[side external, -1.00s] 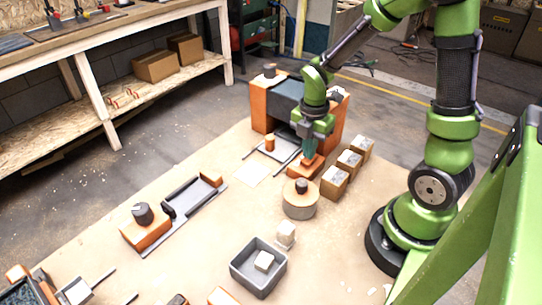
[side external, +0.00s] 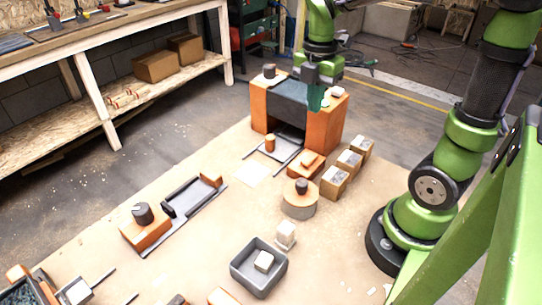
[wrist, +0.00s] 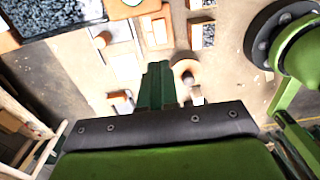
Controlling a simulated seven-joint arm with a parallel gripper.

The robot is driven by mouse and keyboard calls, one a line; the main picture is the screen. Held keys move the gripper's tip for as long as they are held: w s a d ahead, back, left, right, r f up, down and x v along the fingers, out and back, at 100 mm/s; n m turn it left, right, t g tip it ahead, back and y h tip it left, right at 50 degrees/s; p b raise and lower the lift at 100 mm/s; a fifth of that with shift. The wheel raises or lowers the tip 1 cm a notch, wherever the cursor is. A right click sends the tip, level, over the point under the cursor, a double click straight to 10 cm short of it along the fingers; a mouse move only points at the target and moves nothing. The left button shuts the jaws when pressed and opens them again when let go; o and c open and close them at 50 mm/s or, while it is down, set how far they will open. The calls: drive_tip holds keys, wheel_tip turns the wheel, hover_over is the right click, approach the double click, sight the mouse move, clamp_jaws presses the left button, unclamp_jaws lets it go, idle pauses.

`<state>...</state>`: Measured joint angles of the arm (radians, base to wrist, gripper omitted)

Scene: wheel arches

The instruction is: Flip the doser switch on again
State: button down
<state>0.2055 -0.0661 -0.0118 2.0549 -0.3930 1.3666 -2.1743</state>
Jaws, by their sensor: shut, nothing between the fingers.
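What looks like the doser switch (side external: 312,163) is a small orange block with a raised, tilted orange top. It sits on the floor sheet in front of the right leg of the orange arch machine (side external: 324,128). Which way it is set is too small to tell. In the wrist view an orange block near the top (wrist: 156,24), beyond the fingers, seems to be the same switch. My gripper (side external: 316,104) has dark green fingers, shut and empty, pointing down. It is raised well above the switch, in front of the machine's upper right. The fingers (wrist: 155,86) also show in the wrist view.
Several speckled boxes (side external: 334,182) stand in a row right of the switch. A round drum with a dark knob (side external: 299,201) stands nearer the camera. A dark knob (side external: 269,71) tops the machine. A grey bin (side external: 258,275) holds a pale cube. Bare sheet lies at left-centre.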

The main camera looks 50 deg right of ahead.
sight(310, 154)
drive_tip(key=shift+w+d, duration=0.25)
drive_tip(key=shift+d, duration=0.45)
wheel_tip(310, 154, down, 14)
drive_tip(key=shift+f, duration=0.1)
idle(0.4)
